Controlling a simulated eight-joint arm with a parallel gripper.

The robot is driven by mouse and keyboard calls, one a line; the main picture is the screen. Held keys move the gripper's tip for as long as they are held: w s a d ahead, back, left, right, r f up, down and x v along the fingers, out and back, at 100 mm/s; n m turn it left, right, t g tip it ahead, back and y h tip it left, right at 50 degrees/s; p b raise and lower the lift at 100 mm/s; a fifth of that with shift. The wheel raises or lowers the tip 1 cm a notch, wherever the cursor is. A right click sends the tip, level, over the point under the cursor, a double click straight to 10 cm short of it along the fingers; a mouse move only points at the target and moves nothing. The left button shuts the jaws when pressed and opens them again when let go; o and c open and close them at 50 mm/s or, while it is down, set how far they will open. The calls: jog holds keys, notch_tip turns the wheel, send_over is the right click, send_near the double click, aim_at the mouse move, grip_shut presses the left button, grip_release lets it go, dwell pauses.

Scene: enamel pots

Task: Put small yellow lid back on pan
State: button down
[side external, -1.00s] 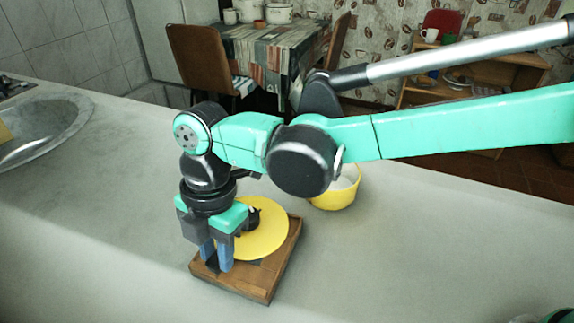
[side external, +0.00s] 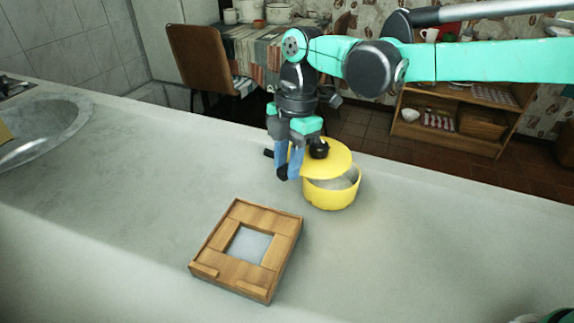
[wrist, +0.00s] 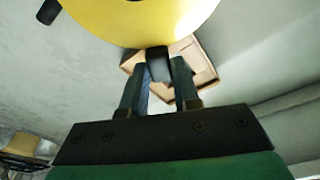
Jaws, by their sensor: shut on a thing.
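The small yellow lid (side external: 336,157), a flat disc with a black knob (side external: 318,149), is over the yellow pan (side external: 332,197). A gap at the front shows the pan's pale inside, so the lid is not seated there; whether it touches the rim at the back I cannot tell. My gripper (side external: 288,170) is at the lid's left edge, shut on a black tab of the lid. In the wrist view the lid (wrist: 140,22) fills the top, and my gripper (wrist: 158,72) has the black tab between its fingers.
A square wooden stand (side external: 216,268) with a pale centre lies empty on the grey counter (side external: 110,190), front left of the pan. A metal sink (side external: 45,130) is at the far left. A table and chair stand beyond the counter.

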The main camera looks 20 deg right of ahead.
aim_at(306, 162)
jog(key=d, duration=0.2)
jog(key=w+d+m, duration=0.1)
jog(key=shift+w+d+r, duration=0.1)
jog(key=shift+r, duration=0.15)
jog(key=shift+d+f, duration=0.1)
jog(key=shift+d, duration=0.05)
jog(key=shift+f, duration=2)
jog(key=shift+f, duration=0.65)
jog(key=c, duration=0.6)
grip_release()
jog(key=shift+o, duration=0.2)
jog(key=shift+r, duration=0.1)
